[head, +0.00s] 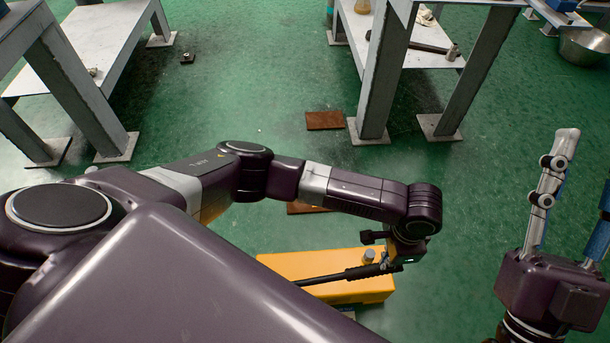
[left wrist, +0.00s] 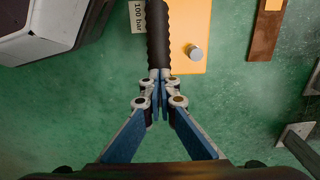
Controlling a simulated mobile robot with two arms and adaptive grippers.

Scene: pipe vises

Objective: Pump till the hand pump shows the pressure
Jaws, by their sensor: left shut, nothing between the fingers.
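The hand pump is a yellow block (head: 345,286) on the green floor, with a black lever handle (head: 345,275) running along it. In the left wrist view the yellow body (left wrist: 192,22) has a silver knob (left wrist: 194,51), and a white label reading "100 bar" (left wrist: 137,15) shows beside the black grip (left wrist: 159,30). My left gripper (head: 392,262) is shut and empty; its fingertips (left wrist: 159,74) meet the end of the grip in that view. I cannot tell whether they touch it. My right gripper (head: 586,160) is open and empty at the right edge, pointing up. No pressure gauge is readable.
Grey-legged tables (head: 375,85) stand at the back, with a hammer (head: 410,42) on a lower shelf. A brown plate (head: 324,120) lies on the floor, and a metal bowl (head: 585,45) is at the far right. The floor between the pump and my right gripper is clear.

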